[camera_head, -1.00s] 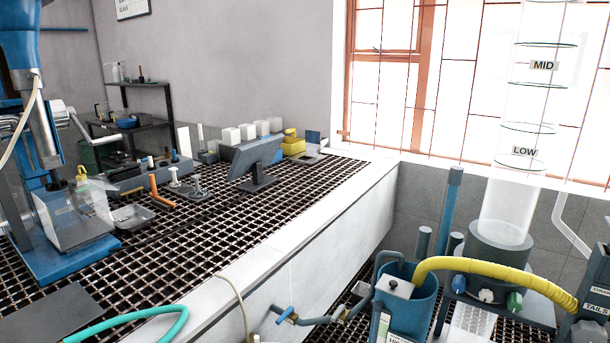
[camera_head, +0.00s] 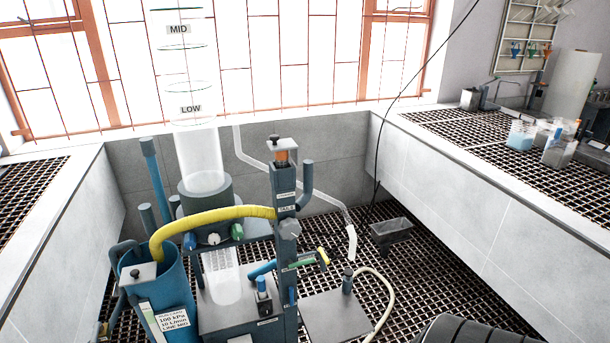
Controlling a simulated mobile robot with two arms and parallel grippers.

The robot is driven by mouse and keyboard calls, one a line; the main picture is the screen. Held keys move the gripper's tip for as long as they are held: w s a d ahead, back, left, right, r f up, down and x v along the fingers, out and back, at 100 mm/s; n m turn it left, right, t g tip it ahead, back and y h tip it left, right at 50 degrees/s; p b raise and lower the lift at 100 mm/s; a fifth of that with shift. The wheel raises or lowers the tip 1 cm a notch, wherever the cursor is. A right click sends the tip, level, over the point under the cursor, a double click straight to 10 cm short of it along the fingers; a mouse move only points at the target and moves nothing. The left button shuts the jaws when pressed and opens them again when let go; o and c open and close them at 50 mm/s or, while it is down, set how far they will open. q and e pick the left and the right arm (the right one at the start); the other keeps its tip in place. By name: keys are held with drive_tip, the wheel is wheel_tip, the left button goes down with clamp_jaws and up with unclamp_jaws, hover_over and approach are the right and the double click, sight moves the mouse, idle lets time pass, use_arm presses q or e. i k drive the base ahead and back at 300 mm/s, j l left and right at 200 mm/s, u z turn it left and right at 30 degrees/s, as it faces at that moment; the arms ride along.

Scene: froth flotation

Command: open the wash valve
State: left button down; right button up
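The clear flotation column (camera_head: 200,155), marked MID and LOW, stands upright in a dark collar in the middle-left. Blue (camera_head: 190,241), white (camera_head: 214,240) and green (camera_head: 237,232) knobs sit at its base. Right of it, a dark post (camera_head: 285,215) carries a grey knob (camera_head: 289,229). Lower down are a blue handle (camera_head: 262,269), a green one (camera_head: 301,264) and a yellow one (camera_head: 323,256). I cannot tell which of these is the wash valve, as the small labels are unreadable. Neither of my grippers is in view.
A yellow hose (camera_head: 215,215) runs from a blue bucket (camera_head: 160,285) to the post. A flat plate (camera_head: 335,315), a cream hose (camera_head: 385,290) and a grey trough (camera_head: 391,232) lie on the grating. White-walled benches flank the well; the right one (camera_head: 470,225) holds beakers.

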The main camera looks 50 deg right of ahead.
sight(290, 264)
drive_tip(key=z, duration=1.5)
